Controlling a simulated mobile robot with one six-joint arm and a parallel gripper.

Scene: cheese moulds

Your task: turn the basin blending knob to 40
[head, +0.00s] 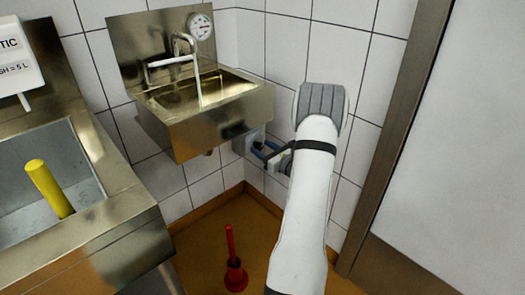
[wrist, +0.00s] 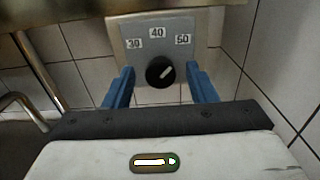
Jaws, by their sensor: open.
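The blending knob (wrist: 160,72) is a round black knob on a grey plate (wrist: 183,27) marked 30, 40 and 50. Its white pointer line slants up and to the right, towards the 50 side of the 40 mark. My gripper (wrist: 161,80) is open, with one blue finger to the left of the knob and one to the right. Gaps show between the fingers and the knob in this view. In the head view my gripper (head: 268,152) is below the right end of the steel basin (head: 215,122), and the knob is hidden there.
A stream runs from the tap (head: 184,42) into the basin, and a round dial (head: 200,27) is on the wall above. The basin's underside overhangs close by. A red plunger-like object (head: 234,272) stands on the floor. A steel sink (head: 125,215) is at left.

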